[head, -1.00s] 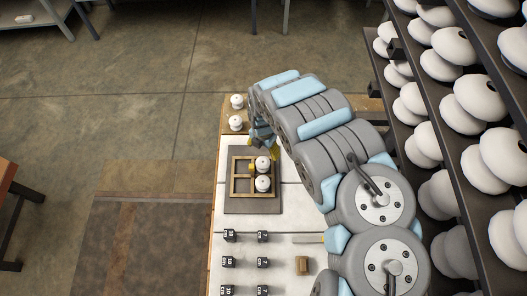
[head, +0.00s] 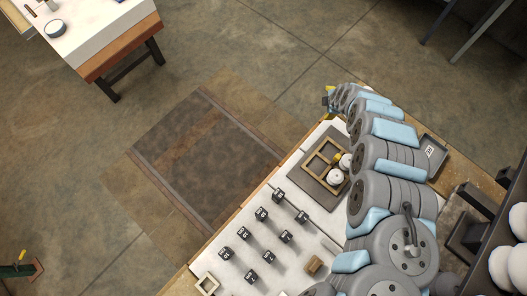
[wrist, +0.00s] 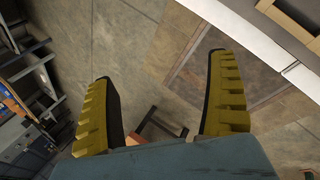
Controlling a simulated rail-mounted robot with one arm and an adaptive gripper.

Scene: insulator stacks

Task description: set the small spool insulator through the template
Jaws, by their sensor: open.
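The wooden template (head: 308,162), a square frame with cells, lies on a dark grey plate (head: 318,198) on the white bench. Two white spool insulators sit at its right side, one nearer (head: 336,177) and one farther (head: 345,161); my arm passes close beside them. I cannot tell which is the small one, or how deep they sit. My gripper (head: 329,96) is beyond the template's far end, partly hidden by my arm.
Several black numbered cubes (head: 262,213) stand on the bench's near part, with a wooden block (head: 313,265) and a small wooden frame (head: 207,284). A grey labelled tray (head: 432,150) is right of my arm. A rack with white insulators (head: 505,262) stands lower right.

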